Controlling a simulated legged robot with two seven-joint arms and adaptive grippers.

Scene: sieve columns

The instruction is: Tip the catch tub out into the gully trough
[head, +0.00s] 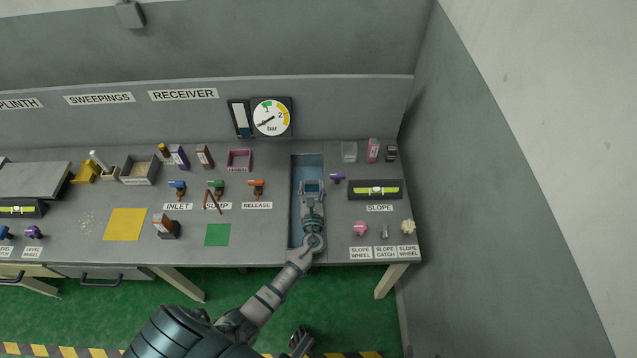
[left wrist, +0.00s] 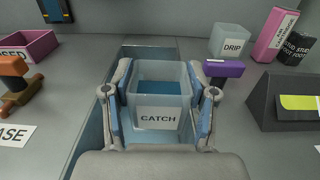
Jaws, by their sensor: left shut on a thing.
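The catch tub (left wrist: 158,113) is a clear, pale blue square tub labelled CATCH, seen in the left wrist view. My left gripper (left wrist: 160,110) is shut on it, one finger at each side wall. In the head view my left gripper (head: 312,190) is over the gully trough (head: 308,162), a long blue-grey channel sunk in the bench. The trough also shows in the left wrist view (left wrist: 146,51). I cannot tell how high the tub is above the trough floor.
Right of the trough are a purple tap (head: 338,177), a clear DRIP tub (head: 349,150), a pink box (head: 373,150) and the slope level (head: 376,190). Left are an orange RELEASE valve (head: 257,188) and a pink tray (head: 239,160). A gauge (head: 270,117) is on the back wall.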

